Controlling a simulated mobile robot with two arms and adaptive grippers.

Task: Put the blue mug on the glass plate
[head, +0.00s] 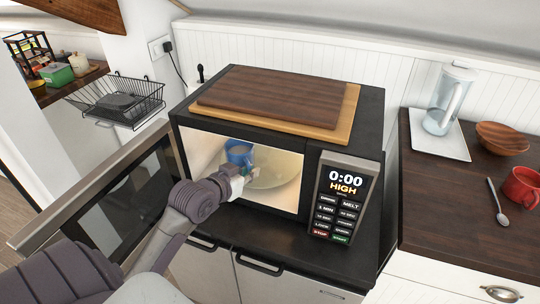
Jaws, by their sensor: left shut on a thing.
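The blue mug (238,152) is upright inside the lit, open microwave, toward the left of the cavity. The glass plate (272,176) lies on the cavity floor, partly hidden by my gripper and the mug. My left gripper (244,172) reaches in through the opening and is shut on the blue mug; its fingertips are small and partly hidden. The mug appears at the plate's left back edge; I cannot tell whether it touches the plate. My right gripper is not in view.
The microwave door (120,195) stands open on the left, beside my arm. The control panel (342,200) reads 0:00 HIGH. Cutting boards (275,100) lie on top.

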